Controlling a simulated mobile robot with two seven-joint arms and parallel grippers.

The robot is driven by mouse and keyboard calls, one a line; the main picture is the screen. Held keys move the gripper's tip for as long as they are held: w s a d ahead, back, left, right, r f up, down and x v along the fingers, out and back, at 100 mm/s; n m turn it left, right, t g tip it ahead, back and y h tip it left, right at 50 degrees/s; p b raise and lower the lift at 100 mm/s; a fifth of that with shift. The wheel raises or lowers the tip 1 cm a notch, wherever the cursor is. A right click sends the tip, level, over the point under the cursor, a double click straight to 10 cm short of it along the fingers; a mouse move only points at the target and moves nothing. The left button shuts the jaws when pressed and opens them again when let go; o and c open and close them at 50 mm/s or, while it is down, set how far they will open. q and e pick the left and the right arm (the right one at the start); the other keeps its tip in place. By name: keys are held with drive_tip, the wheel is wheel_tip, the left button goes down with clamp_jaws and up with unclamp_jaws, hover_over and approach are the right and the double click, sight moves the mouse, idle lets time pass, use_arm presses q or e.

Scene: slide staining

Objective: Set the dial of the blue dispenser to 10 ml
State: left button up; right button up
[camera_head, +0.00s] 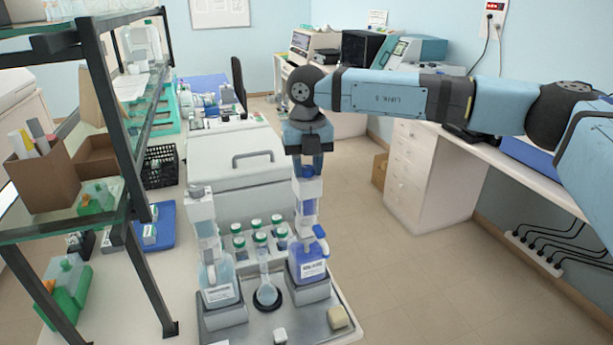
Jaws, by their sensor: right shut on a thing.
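The blue dispenser stands upright at the right of a grey metal tray (262,331). It has a bottle (309,266) of blue liquid, a blue spout and a white upper body (308,205). My right gripper (307,166) points straight down from above and is shut on the blue top of the dispenser. The fingers cover most of that top, and the dial's scale is too small to read. My left gripper is not in view.
A second dispenser with a pale bottle (218,277) stands left on the tray. A flask (264,292) and several green-capped bottles (261,240) stand between them. A shelf rack (132,170) is at the left. The floor at the right is clear.

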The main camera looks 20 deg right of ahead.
sight(310, 168)
drive_tip(key=n+b, duration=0.1)
drive_tip(key=n, duration=0.2)
drive_tip(key=shift+f+b, duration=0.2)
drive_tip(key=shift+b, duration=0.2)
drive_tip(key=n+b, duration=0.2)
drive_tip(key=n, duration=0.2)
drive_tip(key=shift+d+r, duration=0.1)
drive_tip(key=shift+d, duration=0.05)
drive_tip(key=shift+n+b, duration=0.45)
drive_tip(key=shift+n, duration=0.75)
drive_tip(key=shift+w+n, duration=0.1)
drive_tip(key=shift+n, duration=0.5)
drive_tip(key=shift+r+n, duration=0.1)
drive_tip(key=shift+n, duration=0.2)
drive_tip(key=o, duration=0.9)
drive_tip(key=shift+d, duration=0.1)
drive_tip(key=shift+r, duration=0.15)
wheel_tip(310, 168, up, 14)
drive_tip(key=shift+f+b, duration=0.2)
drive_tip(key=shift+b, duration=0.7)
